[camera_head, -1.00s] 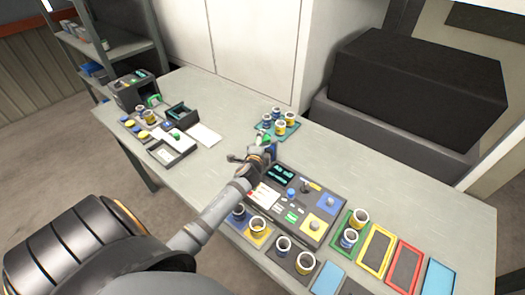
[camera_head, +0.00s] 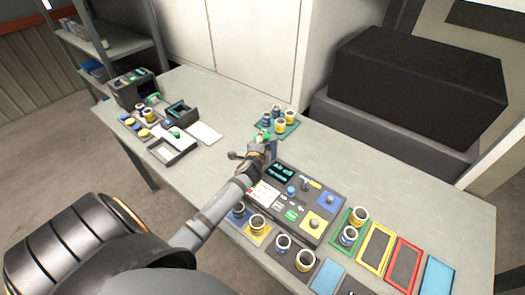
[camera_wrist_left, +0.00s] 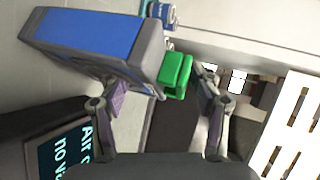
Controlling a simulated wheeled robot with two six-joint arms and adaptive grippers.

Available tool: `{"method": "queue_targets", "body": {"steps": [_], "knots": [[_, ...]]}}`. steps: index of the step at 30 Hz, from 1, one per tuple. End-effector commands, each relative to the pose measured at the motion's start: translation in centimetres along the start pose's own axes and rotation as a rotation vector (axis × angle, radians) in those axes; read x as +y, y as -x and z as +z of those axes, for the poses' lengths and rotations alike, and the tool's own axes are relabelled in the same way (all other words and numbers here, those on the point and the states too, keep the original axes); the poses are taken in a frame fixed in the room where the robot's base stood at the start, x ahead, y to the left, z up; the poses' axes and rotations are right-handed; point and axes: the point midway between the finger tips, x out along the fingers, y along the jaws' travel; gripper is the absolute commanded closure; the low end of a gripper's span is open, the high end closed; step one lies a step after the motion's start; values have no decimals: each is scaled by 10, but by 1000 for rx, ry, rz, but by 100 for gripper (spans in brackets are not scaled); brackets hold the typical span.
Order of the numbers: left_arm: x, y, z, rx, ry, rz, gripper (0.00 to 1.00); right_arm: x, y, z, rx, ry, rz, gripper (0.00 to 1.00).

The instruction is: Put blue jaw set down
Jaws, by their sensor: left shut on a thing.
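My left gripper (camera_head: 264,147) is over the table between the control panel and the back cup tray. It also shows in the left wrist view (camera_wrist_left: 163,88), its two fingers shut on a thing. A grey block with a blue face (camera_wrist_left: 85,35), seemingly the blue jaw set, and a green piece (camera_wrist_left: 175,74) lie at the fingertips. A small blue part of the block shows beside the gripper in the head view (camera_head: 273,145). The exact grip, and whether the block touches the table, I cannot tell. My right gripper is not in view.
The control panel (camera_head: 282,207) has a lit display reading "Air off" and several knobs. A teal tray (camera_head: 277,131) with several cups stands just behind the gripper. Coloured frames (camera_head: 376,246) line the front right. The table's right back (camera_head: 380,170) is clear.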

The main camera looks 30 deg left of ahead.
Motion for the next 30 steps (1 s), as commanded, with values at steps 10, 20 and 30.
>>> {"method": "queue_targets", "body": {"steps": [10,20,30], "knots": [[-10,3,-1,-1,-1,-1,99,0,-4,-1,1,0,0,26],[-65,73,-12,2,0,-4,100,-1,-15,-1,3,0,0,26],[-71,157,-22,0,5,1,100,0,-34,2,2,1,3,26]]}}
